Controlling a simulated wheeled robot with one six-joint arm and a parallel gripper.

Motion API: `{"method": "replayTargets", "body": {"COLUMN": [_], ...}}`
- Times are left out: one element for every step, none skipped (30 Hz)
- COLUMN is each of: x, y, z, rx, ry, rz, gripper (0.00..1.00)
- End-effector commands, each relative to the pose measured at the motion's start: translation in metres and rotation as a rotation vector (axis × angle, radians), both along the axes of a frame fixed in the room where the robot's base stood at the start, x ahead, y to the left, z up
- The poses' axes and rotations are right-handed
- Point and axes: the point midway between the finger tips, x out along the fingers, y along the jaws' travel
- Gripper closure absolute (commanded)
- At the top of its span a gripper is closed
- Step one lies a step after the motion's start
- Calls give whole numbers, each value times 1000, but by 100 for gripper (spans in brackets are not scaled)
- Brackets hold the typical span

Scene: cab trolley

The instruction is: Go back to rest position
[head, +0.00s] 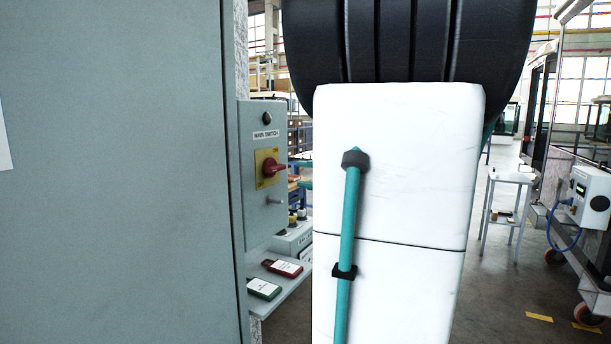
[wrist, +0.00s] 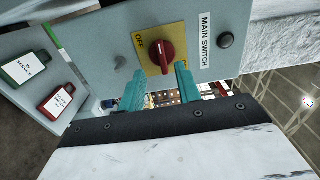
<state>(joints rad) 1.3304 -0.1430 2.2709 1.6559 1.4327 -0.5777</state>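The main switch, a red rotary knob (head: 274,169) on a yellow plate, sits on a grey switch box (head: 258,215). The knob also shows in the wrist view (wrist: 162,57); I cannot tell its exact setting. My gripper (wrist: 161,80) is open, its two teal fingers apart and nothing between them. The fingers point at the switch, one to each side of the knob in the wrist view. In the head view the fingertips (head: 304,172) peek out right of the knob, apparently short of it; my white arm hides the rest of the gripper.
Below the box, a shelf holds a green tag (head: 264,289) and a red tag (head: 285,267). A large grey cabinet door (head: 110,170) fills the left. A white stool (head: 507,200) and a trolley with a blue-cabled box (head: 589,195) stand at right.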

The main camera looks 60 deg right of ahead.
Motion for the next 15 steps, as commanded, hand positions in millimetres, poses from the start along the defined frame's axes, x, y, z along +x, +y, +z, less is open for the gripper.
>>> {"method": "replayTargets", "body": {"x": [0,0,0,0,0,0,0,0,0,0,0,0,0,0,-1], "y": [0,0,0,0,0,0,0,0,0,0,0,0,0,3,6], "z": [0,0,0,0,0,0,0,0,0,0,0,-1,-4,-9,-18], "rx": [0,0,0,0,0,0,0,0,0,2,8,24,37,50,66], "ry": [0,0,0,0,0,0,0,0,0,0,1,5,20,43,81], "rz": [0,0,0,0,0,0,0,0,0,0,0,-2,3,10,23], "gripper": [66,66,66,66,66,66,66,66,66,66,66,66,66,66,66]}}
